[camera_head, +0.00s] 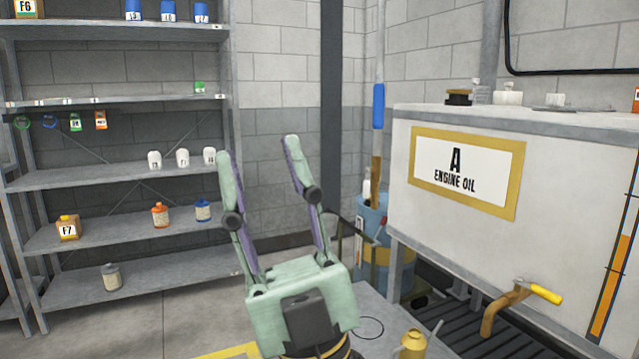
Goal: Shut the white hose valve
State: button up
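No white hose valve can be made out in this view. The only tap I see is a brass spout (498,311) with a yellow lever handle (545,293), low on the front of a white tank (570,220) labelled "A ENGINE OIL". My gripper (257,148) is open and empty, its two green fingers pointing up and wide apart. It stands left of the tank and touches nothing that I can see.
A yellow oil can (412,344) stands in front of the tank, right of my gripper. A blue drum (371,222) stands behind, by the tank's left end. Metal shelves (140,233) with bottles and cans stand at left. A grey floor grate (520,339) lies below the tap.

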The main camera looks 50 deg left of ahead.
aim_at(366, 186)
jog(key=u, duration=1.3)
jog(key=i+l+u, duration=0.15)
jog(key=i, duration=0.8)
